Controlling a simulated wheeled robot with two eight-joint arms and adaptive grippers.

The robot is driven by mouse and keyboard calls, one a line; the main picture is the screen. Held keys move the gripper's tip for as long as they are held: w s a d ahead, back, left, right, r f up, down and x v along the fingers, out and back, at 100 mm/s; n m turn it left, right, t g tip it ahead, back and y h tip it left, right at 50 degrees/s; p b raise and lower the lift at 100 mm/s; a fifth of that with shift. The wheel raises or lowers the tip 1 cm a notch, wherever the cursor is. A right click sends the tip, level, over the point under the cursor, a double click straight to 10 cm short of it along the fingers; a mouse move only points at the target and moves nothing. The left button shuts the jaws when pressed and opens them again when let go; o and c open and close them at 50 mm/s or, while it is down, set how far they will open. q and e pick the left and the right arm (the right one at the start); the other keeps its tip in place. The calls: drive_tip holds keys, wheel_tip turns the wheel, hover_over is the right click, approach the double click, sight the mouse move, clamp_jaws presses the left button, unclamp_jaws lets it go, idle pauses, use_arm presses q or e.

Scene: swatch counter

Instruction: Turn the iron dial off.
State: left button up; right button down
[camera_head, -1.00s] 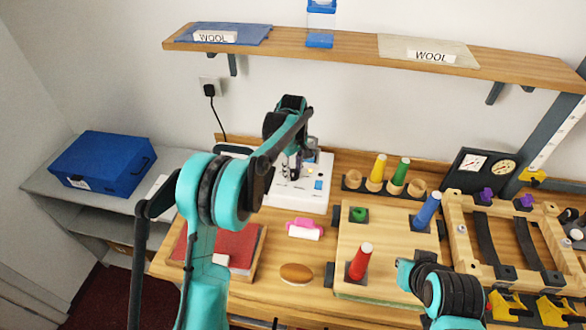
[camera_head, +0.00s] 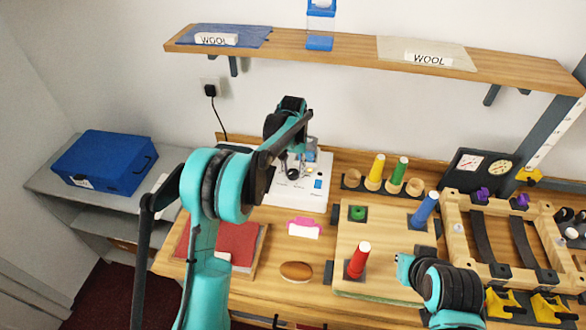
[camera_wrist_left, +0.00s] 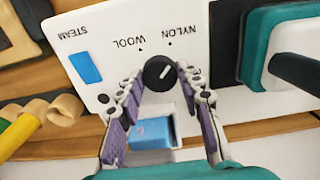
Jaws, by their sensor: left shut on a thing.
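The iron dial (camera_wrist_left: 158,72) is a round black knob with a white pointer line on a white panel (camera_wrist_left: 112,30). In the left wrist view the panel reads upside down, with NYLON, WOOL and STEAM printed on it. The pointer slants to the upper right, toward the NYLON side. My left gripper (camera_wrist_left: 163,82) has one finger on each side of the knob and is shut on it. In the head view the knob (camera_head: 293,174) shows just below the gripper (camera_head: 294,160). Any off mark is not legible.
A blue rocker switch (camera_wrist_left: 85,68) is beside STEAM. A teal and black body (camera_wrist_left: 262,48) stands right of the panel in the wrist view. A pink and white item (camera_head: 304,229) lies in front. Wooden cups (camera_head: 352,180) and a peg board (camera_head: 385,240) stand to the right.

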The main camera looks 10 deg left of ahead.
sight(293, 172)
use_arm(q)
drive_tip(key=m, duration=0.4)
drive_tip(key=shift+m, duration=0.3)
drive_tip(key=shift+m+p, duration=0.35)
drive_tip(key=shift+m, duration=1.95)
drive_tip(key=o, duration=1.2)
drive_tip(key=shift+c, duration=0.2)
drive_tip(key=shift+r, duration=3.75)
